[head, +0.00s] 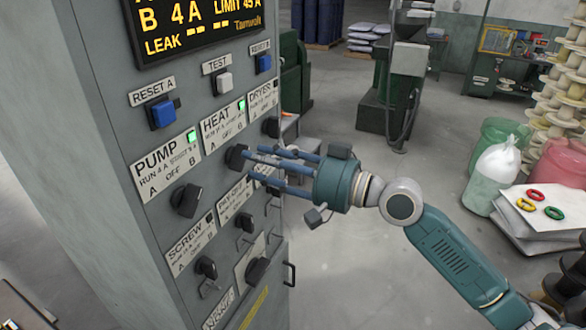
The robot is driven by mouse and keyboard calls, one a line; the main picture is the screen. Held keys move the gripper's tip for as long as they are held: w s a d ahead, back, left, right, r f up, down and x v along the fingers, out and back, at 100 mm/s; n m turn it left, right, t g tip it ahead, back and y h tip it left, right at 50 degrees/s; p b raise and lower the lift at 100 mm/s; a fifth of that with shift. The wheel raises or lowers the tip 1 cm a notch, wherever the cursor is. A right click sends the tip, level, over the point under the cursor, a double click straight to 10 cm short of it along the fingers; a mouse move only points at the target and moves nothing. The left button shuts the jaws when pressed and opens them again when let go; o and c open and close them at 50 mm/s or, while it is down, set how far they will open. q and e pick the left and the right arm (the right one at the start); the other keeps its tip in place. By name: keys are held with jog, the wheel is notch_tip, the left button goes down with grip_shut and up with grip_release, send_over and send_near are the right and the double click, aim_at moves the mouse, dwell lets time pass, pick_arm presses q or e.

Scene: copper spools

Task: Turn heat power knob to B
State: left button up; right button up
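The heat knob (236,157) is a black rotary knob on the grey control panel, below the HEAT label plate (223,127) marked A, OFF and B. A green lamp (242,105) is lit on that plate. The knob's pointing direction is hard to read. My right gripper (251,166) comes in from the right with its blue fingers pointing at the panel. The fingers are spread apart, with their tips just right of the heat knob. I cannot tell whether they touch it. My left gripper is not in view.
The pump knob (186,200) is lower left of the heat knob, and the dryer knob (271,127) is upper right. More knobs sit below, including the screw knob (206,267). A display (198,25) is at the top. Open floor (350,265) lies right of the cabinet.

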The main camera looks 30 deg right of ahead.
jog(key=v, duration=0.9)
jog(key=shift+s+d, duration=0.2)
